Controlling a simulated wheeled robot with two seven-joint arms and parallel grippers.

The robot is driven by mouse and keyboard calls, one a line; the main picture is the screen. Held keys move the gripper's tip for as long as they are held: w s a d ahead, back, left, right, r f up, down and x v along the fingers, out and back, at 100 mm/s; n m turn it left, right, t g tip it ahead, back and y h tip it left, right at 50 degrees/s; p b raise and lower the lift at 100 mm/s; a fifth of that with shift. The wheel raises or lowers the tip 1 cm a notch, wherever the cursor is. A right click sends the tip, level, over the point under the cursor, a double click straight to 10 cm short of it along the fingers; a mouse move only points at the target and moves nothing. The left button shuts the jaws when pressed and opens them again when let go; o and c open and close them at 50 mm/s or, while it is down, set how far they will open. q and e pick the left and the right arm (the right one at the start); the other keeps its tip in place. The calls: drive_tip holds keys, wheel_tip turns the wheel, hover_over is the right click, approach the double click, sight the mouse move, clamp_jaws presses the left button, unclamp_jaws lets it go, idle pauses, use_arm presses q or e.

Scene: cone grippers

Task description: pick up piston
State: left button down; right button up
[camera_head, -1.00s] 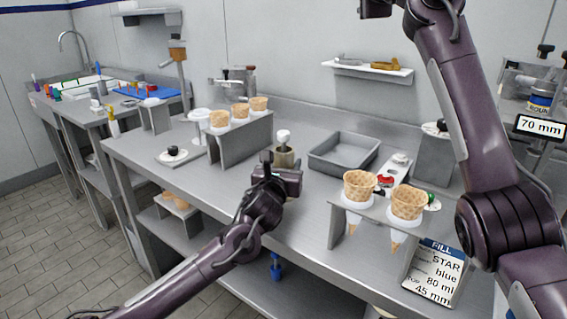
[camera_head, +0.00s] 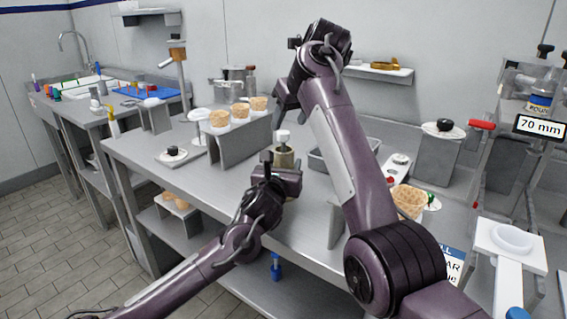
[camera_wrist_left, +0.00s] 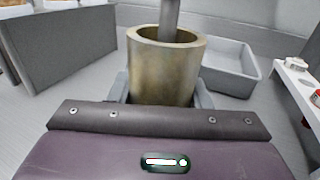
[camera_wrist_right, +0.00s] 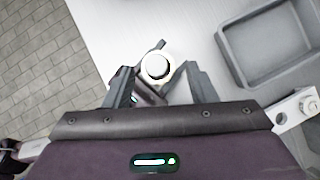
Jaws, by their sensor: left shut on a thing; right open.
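The piston (camera_head: 283,136) has a white knob and stands in an open-topped brass cylinder (camera_head: 284,157) on the steel table. Its grey rod (camera_wrist_left: 170,14) rises from the cylinder in the left wrist view. My left gripper (camera_head: 280,168) is shut on the brass cylinder (camera_wrist_left: 165,70), one finger on each side. My right gripper (camera_head: 288,106) is open above the piston. In the right wrist view, the white knob (camera_wrist_right: 157,66) lies beyond and between its open fingers (camera_wrist_right: 160,84), apart from them as far as I can see.
A grey tray (camera_wrist_right: 262,48) lies to the right of the cylinder. A stand (camera_head: 240,140) with several waffle cones (camera_head: 240,111) is to the left. My right arm partly hides another cone (camera_head: 410,199) at right. A wall shelf (camera_head: 385,72) is behind.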

sight(284, 133)
drive_tip(key=x, duration=0.5)
drive_tip(key=shift+s+a+f, duration=0.15)
drive_tip(key=shift+a+f, duration=0.1)
drive_tip(key=shift+f, duration=0.25)
drive_tip(key=shift+w+a+f, duration=0.15)
drive_tip(key=shift+w+f, duration=0.15)
drive_tip(key=shift+f, duration=0.2)
clamp_jaws()
